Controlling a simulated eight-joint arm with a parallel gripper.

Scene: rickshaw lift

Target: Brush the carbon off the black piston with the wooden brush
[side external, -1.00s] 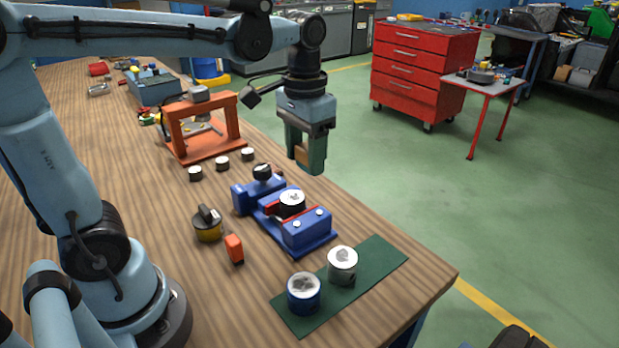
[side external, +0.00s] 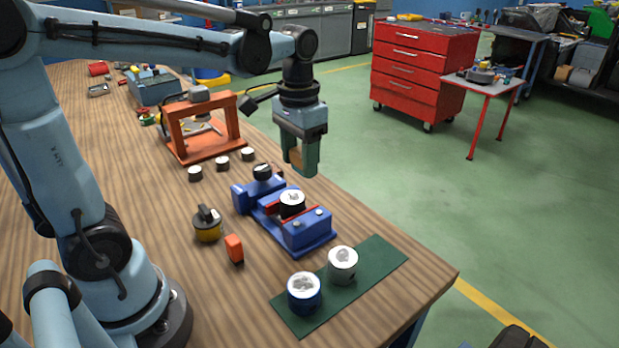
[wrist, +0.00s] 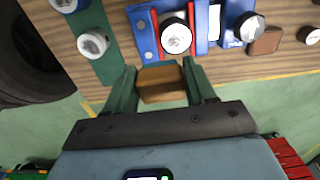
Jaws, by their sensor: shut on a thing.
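The black piston (side external: 292,204) stands upright in the blue vise (side external: 308,234), with dark sides and a pale, blotched top. The wrist view shows its top (wrist: 176,38) from above. My gripper (side external: 299,161) is shut on the wooden brush (wrist: 160,83), a brown block between the green fingers. In the side view the brush (side external: 293,156) is partly hidden by a finger. My gripper hangs in the air, up and behind the vise in the side view, apart from the piston. The brush's bristles cannot be made out.
A grey piston (side external: 342,265) and a blue piston (side external: 304,293) stand on a green mat (side external: 379,253). An orange press frame (side external: 204,126) stands behind the vise. A yellow-and-black can (side external: 207,225) and an orange item (side external: 234,249) stand left of the vise. The table edge is close.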

